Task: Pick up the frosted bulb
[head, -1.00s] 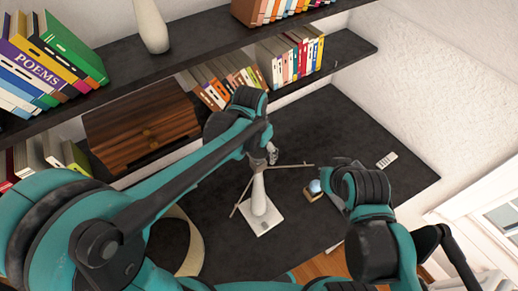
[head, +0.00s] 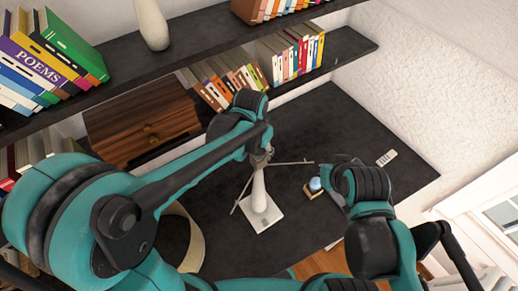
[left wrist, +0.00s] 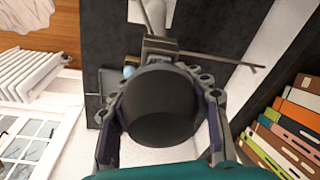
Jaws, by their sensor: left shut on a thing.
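A white, pear-shaped lamp stem (head: 259,195) stands on a square white base (head: 262,221) on the dark desk, with thin rods (head: 290,164) spreading from near its top. My left gripper (head: 262,157) is at the top of the stem, and its fingers are shut there. In the left wrist view my left fingertips (left wrist: 160,48) meet where the rods come together. The frosted bulb is almost wholly hidden by the fingers and cannot be made out clearly.
A small pale-blue globe (head: 315,185) on a wooden block stands close to my right arm. A white remote (head: 386,158) lies at the right. A cream curved thing (head: 193,242) is partly hidden under my left arm. Shelves with books (head: 300,58) and a wooden cabinet (head: 140,125) line the back.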

